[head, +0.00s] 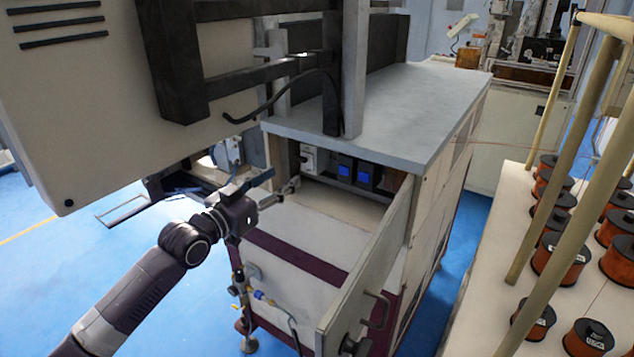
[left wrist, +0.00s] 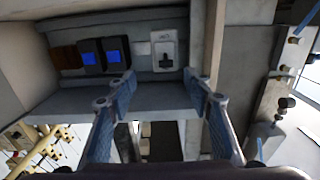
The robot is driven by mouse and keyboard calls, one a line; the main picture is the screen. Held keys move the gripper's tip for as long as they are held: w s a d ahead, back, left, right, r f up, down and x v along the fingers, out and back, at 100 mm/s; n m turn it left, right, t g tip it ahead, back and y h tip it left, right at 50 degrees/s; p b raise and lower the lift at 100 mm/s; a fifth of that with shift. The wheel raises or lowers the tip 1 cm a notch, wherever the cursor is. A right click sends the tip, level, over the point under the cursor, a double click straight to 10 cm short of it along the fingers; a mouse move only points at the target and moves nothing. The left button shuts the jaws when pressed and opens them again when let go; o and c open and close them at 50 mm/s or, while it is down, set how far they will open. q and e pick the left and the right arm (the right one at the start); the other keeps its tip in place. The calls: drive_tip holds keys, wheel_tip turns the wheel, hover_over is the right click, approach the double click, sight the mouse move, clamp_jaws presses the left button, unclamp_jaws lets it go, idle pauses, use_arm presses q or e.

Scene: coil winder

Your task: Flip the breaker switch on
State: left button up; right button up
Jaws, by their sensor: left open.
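The breaker (head: 308,160) is a small white box inside the open cabinet, at the left end of its recess. In the left wrist view the breaker (left wrist: 164,48) has a dark switch lever (left wrist: 166,62) on its lower part; I cannot tell whether it is on or off. My left gripper (head: 281,184) is at the cabinet opening, in front of and slightly below the breaker. In the left wrist view the left gripper (left wrist: 159,78) has its fingers spread, with nothing between them, and the breaker shows beyond the gap. My right gripper is not in view.
Two dark units with blue screens (head: 364,174) sit right of the breaker. The cabinet door (head: 365,270) stands open at the right. A large beige panel (head: 75,95) on dark beams hangs at upper left. Copper spools (head: 560,258) stand on a rack at right.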

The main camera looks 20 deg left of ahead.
sight(308, 160)
use_arm(q)
drive_tip(key=x, duration=0.4)
drive_tip(key=a+p+x, duration=0.1)
drive_tip(key=x, duration=0.1)
drive_tip(key=shift+w+f, duration=0.1)
drive_tip(key=shift+w, duration=0.3)
drive_tip(key=shift+w+d, duration=0.2)
drive_tip(key=shift+w, duration=0.1)
drive_tip(key=shift+w+f, duration=0.1)
drive_tip(key=shift+w, duration=0.2)
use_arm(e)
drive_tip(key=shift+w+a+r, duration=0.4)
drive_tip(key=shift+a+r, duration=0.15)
use_arm(q)
drive_tip(key=shift+c, duration=0.6)
